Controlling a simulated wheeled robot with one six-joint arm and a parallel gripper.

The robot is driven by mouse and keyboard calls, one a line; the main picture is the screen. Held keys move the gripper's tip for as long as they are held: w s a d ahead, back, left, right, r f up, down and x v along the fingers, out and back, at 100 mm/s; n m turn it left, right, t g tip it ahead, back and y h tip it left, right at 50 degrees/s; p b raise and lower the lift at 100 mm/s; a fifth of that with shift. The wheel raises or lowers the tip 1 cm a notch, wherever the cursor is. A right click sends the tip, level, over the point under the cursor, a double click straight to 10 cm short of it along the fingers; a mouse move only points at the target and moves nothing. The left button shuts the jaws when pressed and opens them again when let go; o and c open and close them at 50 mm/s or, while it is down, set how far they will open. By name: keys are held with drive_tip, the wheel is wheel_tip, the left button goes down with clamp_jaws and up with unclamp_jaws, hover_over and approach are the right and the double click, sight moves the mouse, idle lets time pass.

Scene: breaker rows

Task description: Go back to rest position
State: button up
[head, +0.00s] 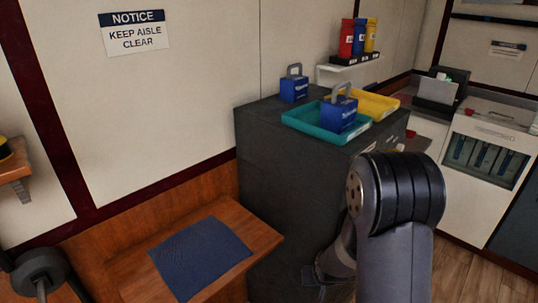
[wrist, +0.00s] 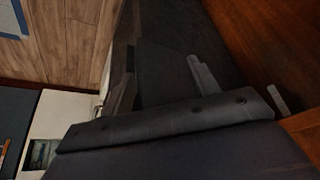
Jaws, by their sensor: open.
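My arm rises at the lower right of the head view, bent in front of the dark grey cabinet (head: 285,185). My gripper is low beside the cabinet's front in that view, mostly hidden behind my arm. In the wrist view my gripper (wrist: 162,78) has its two fingers apart, with nothing seen between them. The dark cabinet side and floor lie beyond the fingers.
A teal tray (head: 300,124) holding a blue block with a grey handle (head: 340,115), a second such block (head: 293,91) and a yellow tray (head: 385,101) are on the cabinet. A wooden shelf (head: 265,238) with a blue mat (head: 200,258) juts out at left.

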drive_tip(key=r, duration=0.1)
drive_tip(key=r+p, duration=0.1)
drive_tip(key=r, duration=0.1)
drive_tip(key=d+r+p, duration=0.1)
drive_tip(key=shift+s+d+r, duration=0.1)
drive_tip(key=shift+s+r, duration=0.15)
drive_tip(key=shift+s, duration=0.1)
